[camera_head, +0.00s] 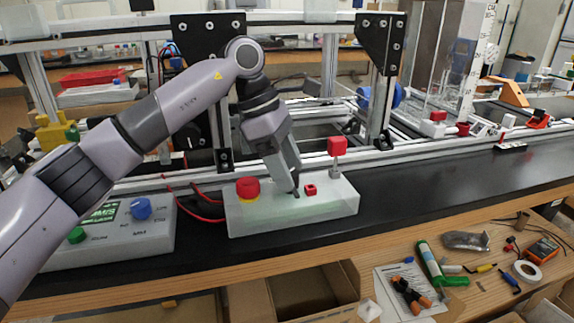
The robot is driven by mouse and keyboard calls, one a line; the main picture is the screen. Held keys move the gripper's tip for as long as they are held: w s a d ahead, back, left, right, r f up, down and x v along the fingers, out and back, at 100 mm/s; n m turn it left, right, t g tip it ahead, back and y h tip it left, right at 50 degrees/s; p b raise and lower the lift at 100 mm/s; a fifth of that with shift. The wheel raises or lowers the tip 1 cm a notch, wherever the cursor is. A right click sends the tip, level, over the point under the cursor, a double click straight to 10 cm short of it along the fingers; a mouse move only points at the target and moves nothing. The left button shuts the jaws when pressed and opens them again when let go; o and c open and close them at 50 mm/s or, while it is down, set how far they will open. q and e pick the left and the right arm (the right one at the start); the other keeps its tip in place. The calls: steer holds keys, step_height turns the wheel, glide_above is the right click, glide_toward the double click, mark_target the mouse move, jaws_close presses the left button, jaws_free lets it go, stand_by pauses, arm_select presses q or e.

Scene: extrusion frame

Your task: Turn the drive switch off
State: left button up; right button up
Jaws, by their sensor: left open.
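A white control box (335,205) stands on the black bench top. On its top are a round red button (248,188) with a yellow base at the left, a small red square switch (310,189) in the middle, and a red block on a thin post (338,146) at the right. No label shows which one is the drive switch. My left gripper (294,191) points down at the box top, just left of the small red switch. It is open; whether its fingertips touch the box cannot be told. My right gripper is out of view.
A second box with a lit display (100,213), a blue knob (141,208) and a green button stands at the left. Red cables run between the boxes. The aluminium extrusion frame (300,164) is close behind. The bench right of the white box is clear.

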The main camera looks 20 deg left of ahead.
arm_select(q)
steer(key=shift+c, duration=0.5)
steer(key=c, duration=0.9)
steer(key=shift+c, duration=0.2)
steer(key=n+t, duration=0.1)
steer(key=n, duration=0.3)
steer(key=shift+n+t+b, duration=0.3)
steer(key=shift+t+b, duration=0.1)
steer(key=n, duration=0.2)
steer(key=n+t+y+b, duration=0.1)
steer(key=n, duration=0.1)
steer(key=shift+s+d+n+y, duration=0.1)
steer(key=shift+s+n+y, duration=0.05)
steer(key=shift+n+y, duration=0.15)
steer(key=n+t+y+b, duration=0.1)
steer(key=n, duration=0.3)
steer(key=shift+d+b, duration=0.15)
steer(key=shift+b, duration=0.15)
steer(key=shift+r+n+y+b, duration=0.1)
steer(key=shift+n+y+b, duration=0.7)
steer(key=shift+n, duration=1.6)
steer(key=shift+y, duration=0.3)
